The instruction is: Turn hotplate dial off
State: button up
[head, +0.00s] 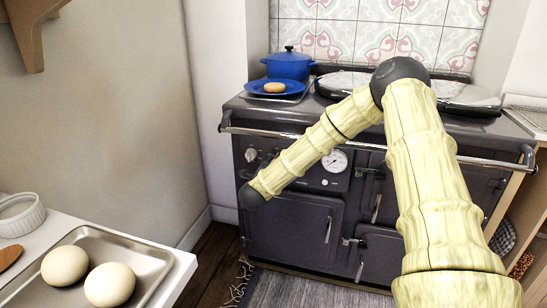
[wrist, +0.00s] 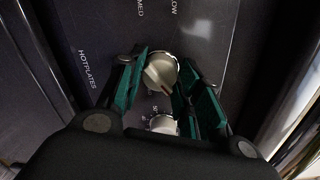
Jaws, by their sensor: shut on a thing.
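In the wrist view a round pale dial with a reddish-brown mark (wrist: 160,72) stands on the stove's dark panel, beside the printed word HOTPLATES. My gripper (wrist: 162,76) has its green-padded fingers on either side of this dial and is shut on it. Part of the dial's edge is hidden by the fingers. In the head view my gripper cannot be made out beyond the arm's dark end. A pale knob (head: 250,155) shows on the stove front there; I cannot tell whether it is the same dial.
A second pale knob (wrist: 163,124) sits close below the gripped dial. The stove (head: 290,222) has a front rail (head: 275,133) above the panel. A blue pot (head: 288,66) and a blue plate with food (head: 258,88) stand on top. A counter tray (head: 150,258) holds two eggs.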

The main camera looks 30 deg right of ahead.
jog(key=shift+f+n+g+h+p, duration=0.15)
jog(key=shift+n+g+h+p, duration=0.15)
jog(key=shift+n+p, duration=4.15)
jog(key=shift+n+b, duration=0.7)
jog(key=shift+n, duration=0.25)
jog(key=o, duration=1)
jog(key=shift+o, duration=0.2)
jog(key=shift+a, duration=0.15)
jog(key=v, duration=1.1)
jog(key=shift+s+a, duration=0.3)
